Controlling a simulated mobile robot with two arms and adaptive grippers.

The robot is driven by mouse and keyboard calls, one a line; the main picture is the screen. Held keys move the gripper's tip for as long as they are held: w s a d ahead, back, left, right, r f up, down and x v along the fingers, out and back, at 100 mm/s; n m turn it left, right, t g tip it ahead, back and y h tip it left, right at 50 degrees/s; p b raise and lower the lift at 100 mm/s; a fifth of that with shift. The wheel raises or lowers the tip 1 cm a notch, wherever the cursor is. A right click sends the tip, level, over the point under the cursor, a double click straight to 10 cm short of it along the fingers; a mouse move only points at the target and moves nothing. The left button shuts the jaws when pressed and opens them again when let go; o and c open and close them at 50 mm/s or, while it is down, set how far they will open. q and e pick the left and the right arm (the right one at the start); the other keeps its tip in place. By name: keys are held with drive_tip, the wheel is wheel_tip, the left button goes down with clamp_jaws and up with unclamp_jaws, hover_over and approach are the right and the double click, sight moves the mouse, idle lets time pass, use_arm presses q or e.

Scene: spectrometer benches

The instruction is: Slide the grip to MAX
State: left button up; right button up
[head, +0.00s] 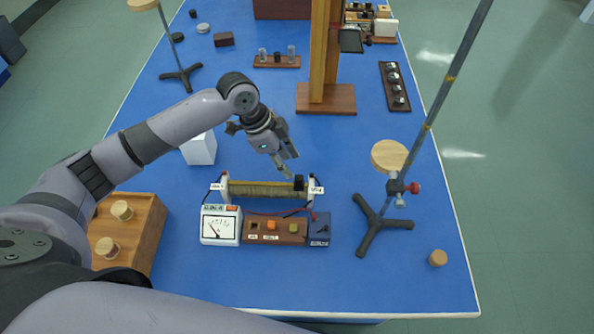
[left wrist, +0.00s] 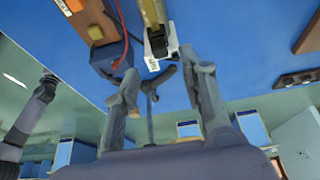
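A slide rheostat with a yellowish coil (head: 258,190) between white end posts lies across the blue bench in the head view. Its black grip (head: 298,183) sits near the right end, close to the right post (head: 316,186). My left gripper (head: 289,164) is just above and behind the grip, pointing down toward it. In the left wrist view, the gripper (left wrist: 166,78) has its fingers apart with nothing between them. The black grip (left wrist: 158,43) and the labelled white post (left wrist: 162,60) show beyond the fingertips. The label is too small to read. My right gripper is out of view.
In front of the rheostat stand a meter (head: 220,225), a brown switch board (head: 276,230) and a dark blue box (head: 319,230) with wires. A tripod stand (head: 372,228) with a tall rod is at the right. A white block (head: 199,149) is behind left.

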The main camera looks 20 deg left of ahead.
sight(298, 177)
use_arm(q)
drive_tip(key=p+x, duration=0.1)
drive_tip(key=x, duration=0.5)
drive_tip(key=shift+d+f, duration=0.15)
drive_tip(key=shift+f, duration=0.15)
clamp_jaws()
idle(0.5)
